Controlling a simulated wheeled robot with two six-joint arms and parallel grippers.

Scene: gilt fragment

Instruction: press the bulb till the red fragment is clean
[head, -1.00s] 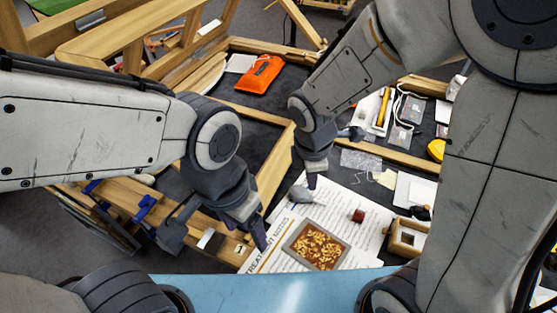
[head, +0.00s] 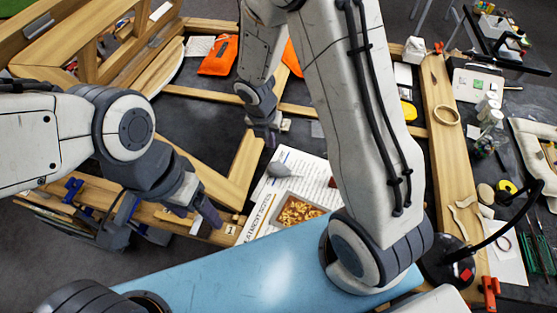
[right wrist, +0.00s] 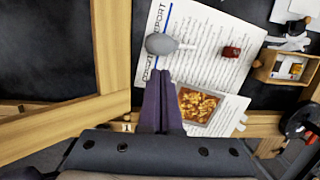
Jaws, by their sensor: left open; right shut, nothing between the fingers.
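The grey bulb (head: 279,170) lies on a printed sheet (head: 262,207); it also shows in the right wrist view (right wrist: 160,44). The small dark red fragment (right wrist: 232,51) lies on the sheet to the right of the bulb. In the head view the red fragment (head: 332,182) is partly hidden by my right arm. My right gripper (head: 272,143) is shut and empty, by the far side of the bulb. In the right wrist view its closed fingers (right wrist: 163,74) point at the bulb, with a small gap in the picture. My left gripper (head: 197,214) is open and empty, left of the sheet.
A wooden frame (head: 240,170) borders the sheet on the left. An orange pouch (head: 218,56) lies farther back. A small wooden box (right wrist: 285,66) stands right of the red fragment.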

